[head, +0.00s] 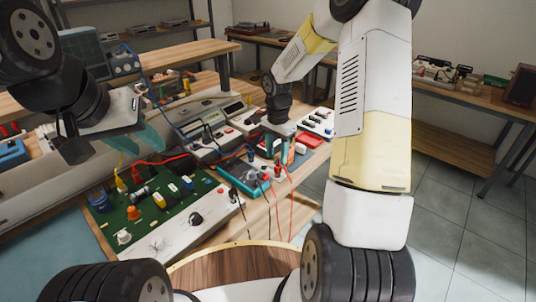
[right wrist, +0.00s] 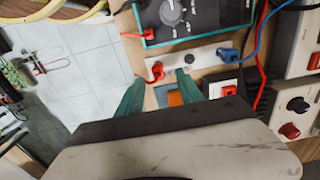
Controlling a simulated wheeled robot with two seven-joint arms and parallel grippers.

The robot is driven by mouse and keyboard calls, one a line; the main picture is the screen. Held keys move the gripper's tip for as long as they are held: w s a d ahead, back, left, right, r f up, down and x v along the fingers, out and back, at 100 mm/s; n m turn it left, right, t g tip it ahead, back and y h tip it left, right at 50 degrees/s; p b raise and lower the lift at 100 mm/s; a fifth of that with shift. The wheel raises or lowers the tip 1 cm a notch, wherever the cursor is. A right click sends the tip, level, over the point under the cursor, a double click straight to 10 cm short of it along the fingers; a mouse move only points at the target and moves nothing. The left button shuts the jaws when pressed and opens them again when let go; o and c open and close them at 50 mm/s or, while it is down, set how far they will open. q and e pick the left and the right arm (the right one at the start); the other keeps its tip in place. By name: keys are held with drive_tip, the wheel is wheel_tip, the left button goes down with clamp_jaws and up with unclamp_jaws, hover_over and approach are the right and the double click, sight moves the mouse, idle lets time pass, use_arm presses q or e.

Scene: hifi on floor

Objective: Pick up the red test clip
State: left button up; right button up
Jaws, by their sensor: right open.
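A red test clip (right wrist: 156,70) sits on a white strip in the right wrist view, with a red lead running from it. A small red clip also shows in the head view (head: 278,169), below my right gripper (head: 282,150). In the right wrist view my right gripper (right wrist: 163,84) has its two teal fingers apart. The clip lies between and just beyond the fingertips, and nothing is held. My left gripper (head: 146,138) hangs at the left over the bench, clear of the clip; the gap between its fingers is hard to see.
A blue clip (right wrist: 228,55) sits on the same strip, right of the red one. A teal-edged meter (right wrist: 185,18) lies beyond it. A green circuit board (head: 160,215) and a grey instrument (head: 215,133) crowd the bench. Loose red and black leads hang at the bench edge.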

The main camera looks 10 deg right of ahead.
sight(278, 165)
drive_tip(key=f, duration=0.6)
drive_tip(key=shift+s+d, duration=0.1)
drive_tip(key=shift+d, duration=0.15)
clamp_jaws()
drive_tip(key=shift+r, duration=0.1)
drive_tip(key=shift+r, duration=0.45)
drive_tip(key=r, duration=0.1)
drive_tip(key=s+r, duration=0.1)
drive_tip(key=shift+a+r, duration=0.25)
drive_tip(key=shift+r, duration=0.1)
drive_tip(key=s+a+r, duration=0.1)
drive_tip(key=s+a, duration=0.2)
drive_tip(key=s, duration=0.4)
drive_tip(key=s+a+r, duration=0.1)
drive_tip(key=s+a, duration=0.2)
drive_tip(key=s, duration=0.4)
wheel_tip(278, 165, up, 6)
drive_tip(key=shift+d+r, duration=0.15)
drive_tip(key=shift+d, duration=0.05)
